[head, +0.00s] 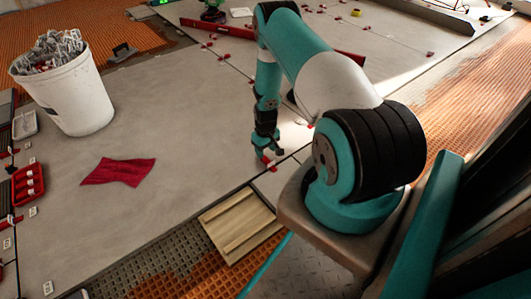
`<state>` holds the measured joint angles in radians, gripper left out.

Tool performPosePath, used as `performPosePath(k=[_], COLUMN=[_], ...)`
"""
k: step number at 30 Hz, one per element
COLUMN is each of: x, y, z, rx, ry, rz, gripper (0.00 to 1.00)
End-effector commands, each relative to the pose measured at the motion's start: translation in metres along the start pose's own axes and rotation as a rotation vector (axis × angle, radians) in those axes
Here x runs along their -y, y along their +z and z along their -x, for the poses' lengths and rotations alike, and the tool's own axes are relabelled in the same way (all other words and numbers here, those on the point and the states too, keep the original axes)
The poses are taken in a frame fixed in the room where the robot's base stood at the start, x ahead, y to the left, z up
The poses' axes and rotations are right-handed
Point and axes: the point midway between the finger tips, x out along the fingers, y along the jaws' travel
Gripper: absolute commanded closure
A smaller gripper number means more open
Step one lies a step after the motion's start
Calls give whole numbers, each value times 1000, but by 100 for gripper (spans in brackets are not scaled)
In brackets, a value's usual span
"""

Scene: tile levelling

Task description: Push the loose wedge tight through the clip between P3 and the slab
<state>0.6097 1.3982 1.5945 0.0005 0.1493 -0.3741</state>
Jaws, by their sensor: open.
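My gripper (268,154) points down, low over the grey tiled floor near the middle of the view. It is open. A small red wedge (266,160) shows right at the fingertips, at a joint in the floor. Its clip is too small to make out, and I cannot tell how far the wedge is through it or whether the fingers touch it. Large grey slabs (170,125) lie around the joint. No label for P3 is readable, so I cannot tell which tile it is.
A white bucket (75,105) of clips stands at the left. A red cloth (118,171) lies on the slab. A red tray (28,184) sits at the left edge. A wooden board (238,224) lies in front. More red wedges line joints behind my arm.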

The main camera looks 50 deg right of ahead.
Motion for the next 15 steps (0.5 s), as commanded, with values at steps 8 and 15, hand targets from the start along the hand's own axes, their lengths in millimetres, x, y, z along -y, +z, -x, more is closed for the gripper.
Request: performPosePath(k=[8, 15], x=[0, 0], y=[0, 0], z=[81, 118], rx=[0, 1], ry=[0, 0], rz=[-1, -1], gripper=[48, 48])
